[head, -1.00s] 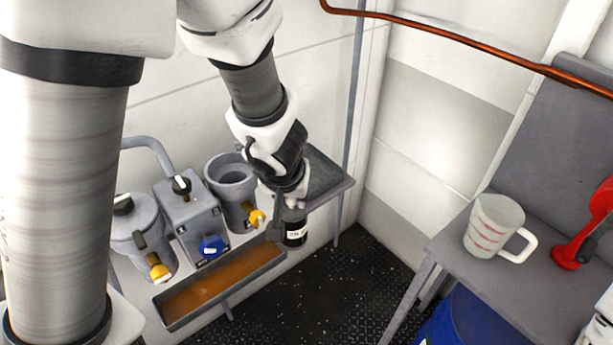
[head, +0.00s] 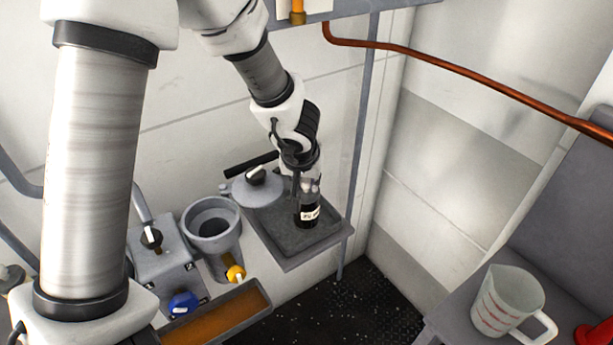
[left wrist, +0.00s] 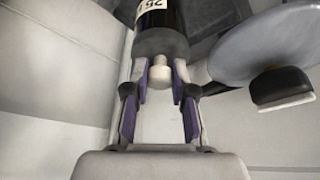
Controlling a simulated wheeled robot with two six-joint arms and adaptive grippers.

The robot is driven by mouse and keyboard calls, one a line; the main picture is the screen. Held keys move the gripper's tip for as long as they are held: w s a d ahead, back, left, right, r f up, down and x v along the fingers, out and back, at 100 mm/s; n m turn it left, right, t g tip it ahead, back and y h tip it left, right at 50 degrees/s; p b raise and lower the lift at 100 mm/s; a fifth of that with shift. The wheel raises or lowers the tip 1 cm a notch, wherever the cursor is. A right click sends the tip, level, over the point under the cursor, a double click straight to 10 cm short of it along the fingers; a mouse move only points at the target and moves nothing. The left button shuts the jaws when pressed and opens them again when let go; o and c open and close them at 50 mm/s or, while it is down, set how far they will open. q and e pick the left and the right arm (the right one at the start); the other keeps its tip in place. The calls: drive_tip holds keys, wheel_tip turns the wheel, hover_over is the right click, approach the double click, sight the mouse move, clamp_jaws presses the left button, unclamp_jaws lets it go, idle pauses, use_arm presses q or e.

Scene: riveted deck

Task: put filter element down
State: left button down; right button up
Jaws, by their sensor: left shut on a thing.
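The filter element (head: 308,213) is a black cylinder with a white printed label. My left gripper (head: 307,189) is shut on its top end and holds it upright over the grey tray (head: 290,260) on the wall. I cannot tell whether its lower end touches the tray floor. In the left wrist view, the finger pads of my left gripper (left wrist: 160,80) close on a pale knob at the end of the filter element (left wrist: 163,22). My right gripper is not in view.
A round grey lid (head: 243,194) with a black-and-white knob lies at the tray's back left, beside the filter element. An open grey housing (head: 230,255) with a yellow valve stands left. A measuring jug (head: 505,297) stands right. The tray's front is clear.

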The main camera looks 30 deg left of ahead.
use_arm(q)
drive_tip(key=w+a+f+b, duration=0.1)
drive_tip(key=w+a+f, duration=0.2)
drive_tip(key=w+f, duration=0.1)
drive_tip(key=shift+w+f+b, duration=0.25)
drive_tip(key=shift+w+b, duration=0.1)
drive_tip(key=shift+w, duration=0.4)
drive_tip(key=c, duration=1)
unclamp_jaws()
drive_tip(key=shift+s, duration=0.1)
drive_tip(key=shift+o, duration=0.2)
drive_tip(key=p+v, duration=0.6)
drive_tip(key=v, duration=0.6)
drive_tip(key=shift+r+p, duration=0.2)
drive_tip(key=shift+p, duration=0.15)
